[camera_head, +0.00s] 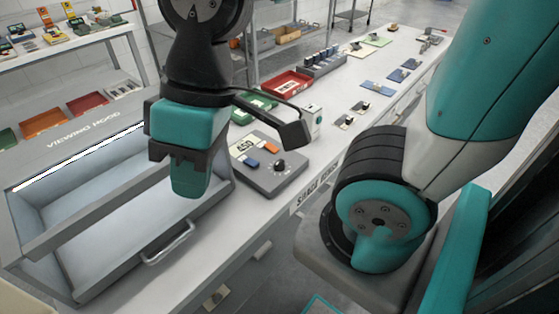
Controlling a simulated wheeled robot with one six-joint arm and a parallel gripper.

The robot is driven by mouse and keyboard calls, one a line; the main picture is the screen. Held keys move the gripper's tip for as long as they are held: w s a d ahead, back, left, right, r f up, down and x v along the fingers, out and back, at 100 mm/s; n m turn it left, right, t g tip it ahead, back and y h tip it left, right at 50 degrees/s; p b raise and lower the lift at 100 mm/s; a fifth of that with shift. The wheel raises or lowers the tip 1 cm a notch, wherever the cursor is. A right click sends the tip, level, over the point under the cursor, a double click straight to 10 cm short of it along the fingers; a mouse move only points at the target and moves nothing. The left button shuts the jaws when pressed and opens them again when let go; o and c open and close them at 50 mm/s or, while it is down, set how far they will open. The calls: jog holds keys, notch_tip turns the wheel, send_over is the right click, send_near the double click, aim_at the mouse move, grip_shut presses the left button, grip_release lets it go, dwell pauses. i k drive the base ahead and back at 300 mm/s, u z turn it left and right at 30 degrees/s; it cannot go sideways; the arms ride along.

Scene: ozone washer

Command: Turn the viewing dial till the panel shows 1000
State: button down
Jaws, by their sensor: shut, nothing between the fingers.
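A grey control panel (262,181) sits on the white bench, right of the viewing hood. Its black round dial (280,165) is at the panel's right side and is uncovered; a small light mark is just above it. The panel's small white display (240,147) shows digits too small to read surely. A blue button (252,163) and an orange button (270,148) lie between display and dial. My gripper (189,190) points down over the hood's right part, left of the panel and apart from the dial. It is shut and empty.
The viewing hood (60,160) with its open tray and metal handle (168,246) fills the left. Behind the panel stand a small white box (311,121), a red tray (288,84) and a green tray (262,103). Several small items line the bench farther back.

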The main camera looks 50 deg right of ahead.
aim_at(278, 166)
jog(key=u, duration=0.05)
jog(key=k, duration=0.5)
jog(key=z, duration=0.95)
jog(key=i, duration=0.25)
jog(key=u, duration=0.25)
